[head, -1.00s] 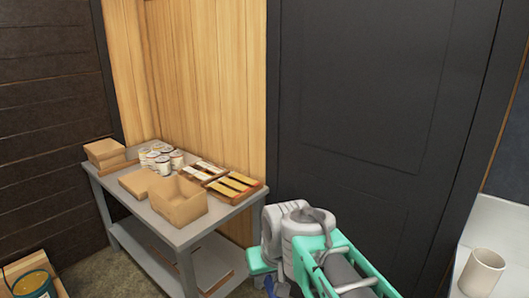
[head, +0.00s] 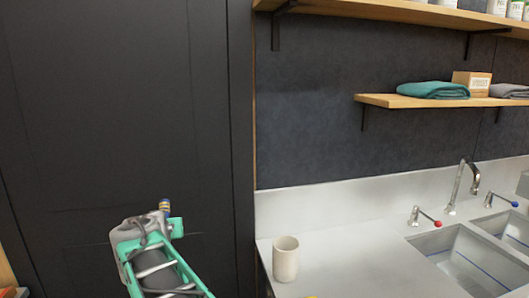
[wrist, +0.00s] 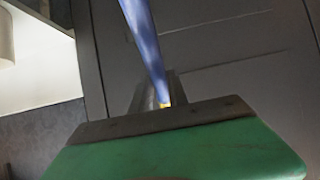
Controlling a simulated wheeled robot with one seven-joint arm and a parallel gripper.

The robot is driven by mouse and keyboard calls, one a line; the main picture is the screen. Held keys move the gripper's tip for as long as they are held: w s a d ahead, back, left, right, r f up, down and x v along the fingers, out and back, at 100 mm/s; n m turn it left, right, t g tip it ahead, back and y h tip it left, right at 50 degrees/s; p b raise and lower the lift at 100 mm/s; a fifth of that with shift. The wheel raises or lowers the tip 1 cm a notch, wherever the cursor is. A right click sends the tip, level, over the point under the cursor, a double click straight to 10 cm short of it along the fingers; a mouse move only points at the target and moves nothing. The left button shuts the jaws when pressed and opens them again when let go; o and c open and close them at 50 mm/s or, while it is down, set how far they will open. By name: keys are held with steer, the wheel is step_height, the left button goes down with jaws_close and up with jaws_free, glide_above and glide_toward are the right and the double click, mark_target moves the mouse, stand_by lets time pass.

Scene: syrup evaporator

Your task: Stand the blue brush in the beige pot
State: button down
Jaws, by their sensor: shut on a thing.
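The beige pot (head: 286,259) stands upright on the pale counter, in the lower middle of the head view. A pale rounded shape at the upper left edge of the wrist view (wrist: 6,40) looks like the same pot. My gripper (head: 163,224) is left of the pot, in front of the dark door and apart from the pot. It is shut on the blue brush (wrist: 146,38), whose long blue shaft runs up from the jaws in the wrist view.
The pale counter (head: 345,245) is clear around the pot. To the right are a sink basin (head: 470,262), a faucet (head: 457,185) and taps with red (head: 424,217) and blue knobs. Wall shelves (head: 440,100) hold folded cloths and a small box.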

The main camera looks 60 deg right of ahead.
steer(key=s+d+r+m+g+h, duration=0.1)
steer(key=s+d+r+m+h, duration=0.15)
steer(key=d, duration=0.35)
steer(key=s+d+r+m+h, duration=0.1)
steer(key=s+d+r+h, duration=0.3)
steer(key=d, duration=0.3)
steer(key=s+d+r+m+g+h, duration=0.1)
steer(key=s+d+r+m+h, duration=0.1)
steer(key=s+d+r+h, duration=0.3)
steer(key=s+d+r+m+g+h+b, duration=0.1)
steer(key=s+d+r+m+g+h, duration=0.1)
steer(key=s+d+r+g, duration=0.3)
steer(key=s+d+r+m+g+h, duration=0.2)
steer(key=s+d+r, duration=0.15)
steer(key=s, duration=0.35)
step_height(320, 180, down, 15)
steer(key=b, duration=1.4)
steer(key=shift+a, duration=0.35)
steer(key=shift+s+r, duration=0.1)
steer(key=shift+r, duration=0.05)
